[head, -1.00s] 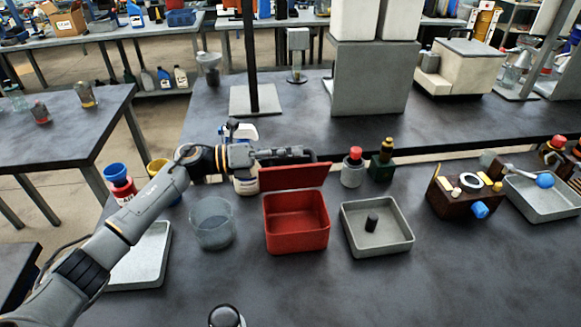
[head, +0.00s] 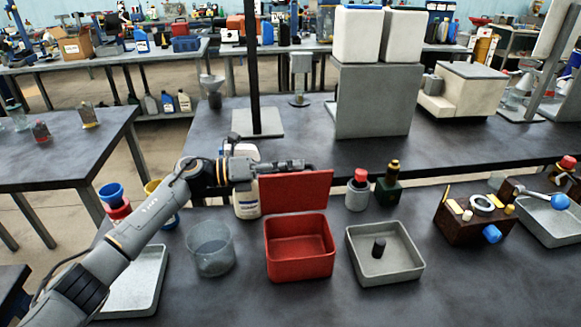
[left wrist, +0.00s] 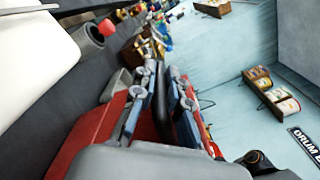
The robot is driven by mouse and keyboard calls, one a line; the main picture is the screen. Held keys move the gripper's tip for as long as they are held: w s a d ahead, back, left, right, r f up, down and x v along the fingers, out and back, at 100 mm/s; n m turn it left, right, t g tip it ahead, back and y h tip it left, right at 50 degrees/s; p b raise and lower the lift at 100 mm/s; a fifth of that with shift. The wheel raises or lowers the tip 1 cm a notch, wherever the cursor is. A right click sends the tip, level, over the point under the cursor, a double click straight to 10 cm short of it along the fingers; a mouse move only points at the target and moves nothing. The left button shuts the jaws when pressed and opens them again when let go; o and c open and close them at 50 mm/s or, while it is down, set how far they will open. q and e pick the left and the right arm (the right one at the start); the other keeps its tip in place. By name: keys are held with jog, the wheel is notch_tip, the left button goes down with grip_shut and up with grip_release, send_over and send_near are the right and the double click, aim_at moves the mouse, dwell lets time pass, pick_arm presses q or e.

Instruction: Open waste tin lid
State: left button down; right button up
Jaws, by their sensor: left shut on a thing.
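The red waste tin (head: 300,262) stands open on the dark bench, and its inside looks empty. Its red lid (head: 296,191) stands raised along the tin's far edge, its flat face towards the head camera. My left gripper (head: 308,165) is at the lid's top edge, shut on the lid's dark handle. In the left wrist view the black handle (left wrist: 178,108) lies between the two fingers, with red lid or tin surface (left wrist: 95,135) beside them. The lid hides part of the handle in the head view. My right gripper is not in view.
A clear beaker (head: 210,250) stands close left of the tin. A grey tray (head: 412,268) with a small dark cylinder is close right.

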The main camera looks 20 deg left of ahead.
pick_arm(q)
jog(key=c, duration=1.3)
grip_release()
jog(key=shift+w+a+f, duration=0.1)
jog(key=shift+f, duration=0.1)
jog(key=shift+c, duration=0.2)
jog(key=v, duration=1.2)
